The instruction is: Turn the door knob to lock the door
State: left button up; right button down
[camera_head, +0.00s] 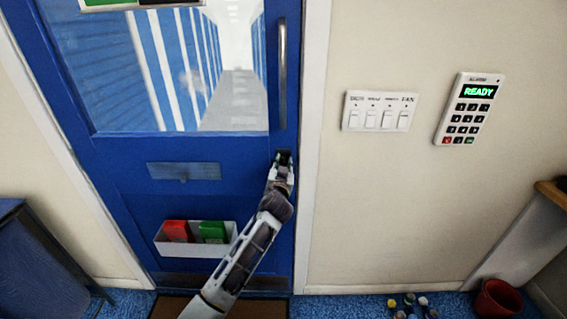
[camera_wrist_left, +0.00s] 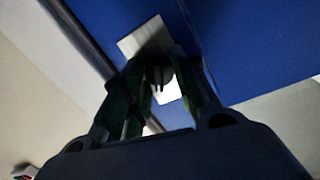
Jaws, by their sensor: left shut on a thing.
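The blue door (camera_head: 130,185) with a window fills the left of the head view and looks shut in its white frame. The door knob (camera_wrist_left: 158,78) sits on a pale metal plate (camera_wrist_left: 145,38) in the left wrist view, between the fingers. My left gripper (camera_head: 284,160) is at the door's right edge, below the vertical handle (camera_head: 282,75). In the left wrist view its fingers (camera_wrist_left: 160,85) are shut on the knob. The gripper mostly hides the knob in the head view. My right gripper is not in view.
A white tray (camera_head: 190,248) with a red and a green box is fixed low on the door. Right of the frame are a switch panel (camera_head: 379,111) and a keypad (camera_head: 469,109) reading READY. A red bucket (camera_head: 497,298) stands on the floor at right.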

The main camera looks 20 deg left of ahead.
pick_arm(q)
jog(key=m+p, duration=0.1)
jog(key=m, duration=0.2)
jog(key=shift+d+r+p, duration=0.1)
jog(key=shift+r+p, duration=0.05)
jog(key=shift+p, duration=0.25)
jog(key=m+p, duration=0.2)
jog(key=m, duration=0.2)
jog(key=shift+g+y, duration=0.3)
jog(key=m+p, duration=0.2)
jog(key=m, duration=0.1)
jog(key=shift+w+d+m+y+p, duration=0.1)
jog(key=shift+m+y+p, duration=0.25)
jog(key=shift+m, duration=0.65)
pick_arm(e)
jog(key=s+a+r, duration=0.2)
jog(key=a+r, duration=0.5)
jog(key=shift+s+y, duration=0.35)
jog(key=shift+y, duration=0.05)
pick_arm(q)
jog(key=o, duration=1)
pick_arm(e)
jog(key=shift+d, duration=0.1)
